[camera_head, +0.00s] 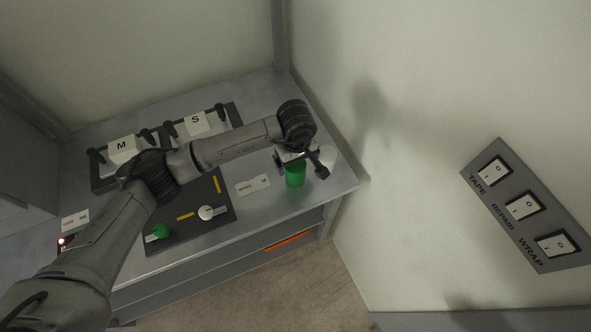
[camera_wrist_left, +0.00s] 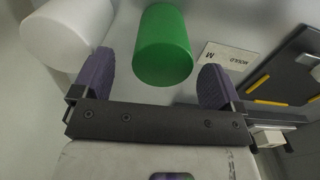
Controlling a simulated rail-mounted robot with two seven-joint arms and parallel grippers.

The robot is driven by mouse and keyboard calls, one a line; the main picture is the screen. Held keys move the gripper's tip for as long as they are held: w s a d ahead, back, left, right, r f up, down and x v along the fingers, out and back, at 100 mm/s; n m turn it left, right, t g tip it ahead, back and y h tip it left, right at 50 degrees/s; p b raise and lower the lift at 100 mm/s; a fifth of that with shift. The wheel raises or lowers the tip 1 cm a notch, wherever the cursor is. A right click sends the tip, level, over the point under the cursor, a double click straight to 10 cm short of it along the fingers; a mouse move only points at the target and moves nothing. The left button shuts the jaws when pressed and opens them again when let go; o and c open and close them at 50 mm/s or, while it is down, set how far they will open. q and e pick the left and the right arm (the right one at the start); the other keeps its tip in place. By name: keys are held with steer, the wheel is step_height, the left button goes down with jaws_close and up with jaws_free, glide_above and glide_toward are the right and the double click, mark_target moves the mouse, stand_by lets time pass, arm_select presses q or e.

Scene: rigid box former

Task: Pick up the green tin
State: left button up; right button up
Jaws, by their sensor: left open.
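The green tin (camera_head: 295,178) stands upright on the grey bench near its right end, partly under my left gripper in the head view. In the left wrist view the green tin (camera_wrist_left: 163,48) lies just beyond and between the two purple finger pads. My left gripper (camera_wrist_left: 155,80) is open, with nothing between its fingers. In the head view my left gripper (camera_head: 303,163) is beside the top of the tin; I cannot tell whether it touches. My right gripper is not in view.
A white cylinder (camera_wrist_left: 66,34) stands close beside the tin, by the left finger. A white MOULD label (camera_head: 253,184) lies left of the tin. A dark panel (camera_head: 190,226) with a green knob, a white knob and yellow marks is further left. Wall switches (camera_head: 523,206) are at right.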

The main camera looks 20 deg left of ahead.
arm_select(q)
steer(key=shift+s+f, duration=0.1)
steer(key=shift+f, duration=2.05)
steer(key=shift+a, duration=0.1)
steer(key=c, duration=1.1)
steer(key=shift+c, duration=0.4)
steer(key=shift+r, duration=0.15)
